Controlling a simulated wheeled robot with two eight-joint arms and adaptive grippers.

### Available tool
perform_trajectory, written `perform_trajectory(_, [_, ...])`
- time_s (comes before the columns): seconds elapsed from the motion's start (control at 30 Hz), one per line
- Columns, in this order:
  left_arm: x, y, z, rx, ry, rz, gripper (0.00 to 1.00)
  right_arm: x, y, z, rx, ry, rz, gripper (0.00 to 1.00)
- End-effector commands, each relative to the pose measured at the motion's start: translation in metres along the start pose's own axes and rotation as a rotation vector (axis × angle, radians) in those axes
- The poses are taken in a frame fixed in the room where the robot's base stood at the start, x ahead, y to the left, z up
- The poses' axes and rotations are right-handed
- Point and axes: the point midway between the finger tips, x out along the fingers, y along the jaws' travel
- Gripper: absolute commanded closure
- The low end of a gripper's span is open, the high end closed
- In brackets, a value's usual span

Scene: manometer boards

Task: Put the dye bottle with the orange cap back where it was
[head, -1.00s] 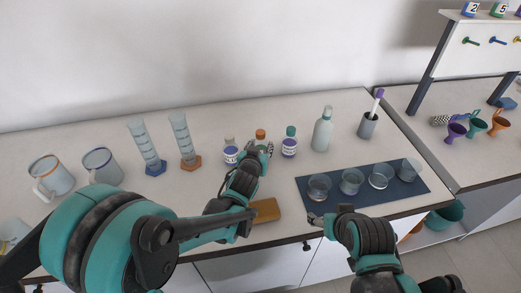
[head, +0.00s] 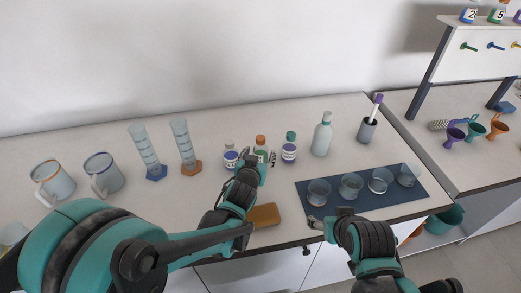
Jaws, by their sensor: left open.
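The dye bottle with the orange cap (head: 261,142) stands upright on the bench, between a white-capped bottle (head: 231,156) and a green-capped bottle (head: 289,148). My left gripper (head: 257,162) is open just in front of it and hides its lower part. I cannot tell whether the fingers touch the bottle. My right gripper (head: 316,222) is at the front edge of the blue mat, away from the bottles; whether it is open or shut is not clear.
Two measuring cylinders (head: 184,147) and two mugs (head: 103,175) stand at left. A blue mat (head: 311,205) with several glass beakers lies at right front. A sponge (head: 264,214) lies near the front edge. A wash bottle (head: 321,136) and pen cup (head: 367,130) stand behind.

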Motion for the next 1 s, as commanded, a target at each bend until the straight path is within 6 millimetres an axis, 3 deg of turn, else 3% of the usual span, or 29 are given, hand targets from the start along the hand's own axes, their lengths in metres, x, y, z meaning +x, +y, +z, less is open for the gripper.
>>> perform_trajectory(0.1, [-0.031, 0.000, -0.003, 0.000, 0.000, 0.001, 0.38, -0.011, 0.000, -0.007, 0.000, 0.000, 0.000, 0.35])
perform_trajectory(0.3, [-0.072, 0.000, -0.003, 0.000, 0.000, 0.001, 0.38, -0.021, 0.000, -0.015, 0.000, 0.000, 0.000, 0.35])
perform_trajectory(0.5, [-0.091, 0.000, -0.001, -0.001, 0.000, 0.001, 0.38, -0.025, 0.000, -0.018, 0.000, 0.000, 0.000, 0.35])
perform_trajectory(0.7, [-0.095, -0.003, 0.000, -0.003, -0.006, -0.006, 0.38, -0.025, 0.000, -0.018, 0.000, 0.000, 0.000, 0.35])
perform_trajectory(0.87, [-0.110, -0.036, 0.003, -0.016, -0.081, -0.065, 0.38, -0.025, 0.000, -0.018, 0.000, 0.000, 0.000, 0.35])
perform_trajectory(1.0, [-0.147, -0.082, 0.015, -0.043, -0.223, -0.140, 0.38, -0.025, 0.000, -0.018, 0.000, 0.000, 0.000, 0.35])
